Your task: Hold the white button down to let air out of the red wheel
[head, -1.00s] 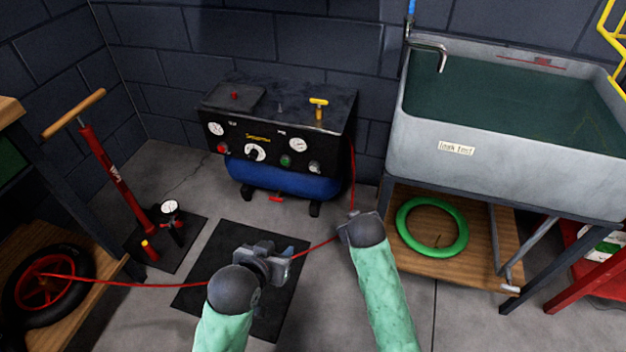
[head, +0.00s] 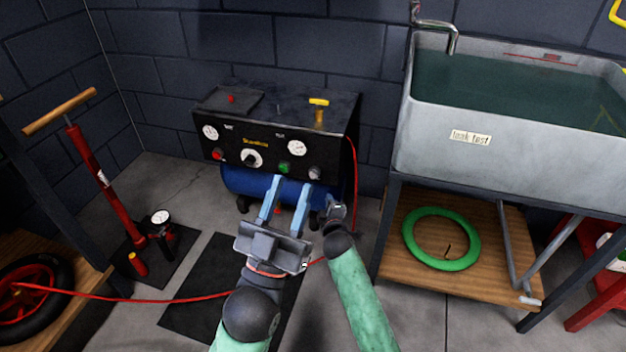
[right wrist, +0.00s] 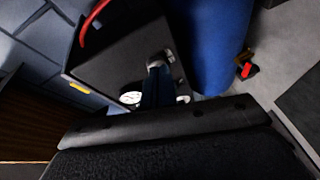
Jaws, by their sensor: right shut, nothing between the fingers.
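The black-panelled compressor (head: 335,155) with a blue tank stands against the back wall. Its panel carries a red button (head: 218,154), a dial, a green button (head: 284,167) and a pale, whitish button (head: 314,172) at lower right. My left gripper (head: 291,185) is open and empty, its two blue fingers spread in front of the panel's lower right part. My right gripper (head: 337,210) is shut and empty, below and right of the pale button, apart from it. In the right wrist view its fingers (right wrist: 157,64) point at the panel. The red wheel (head: 22,290) lies at far left, partly cut off.
A red hose (head: 150,299) runs from the wheel across the floor, passing behind my arms to the compressor's right side. A red floor pump (head: 105,190) stands at left. A grey sink (head: 500,135) and a green ring (head: 441,240) on a wooden shelf are at right.

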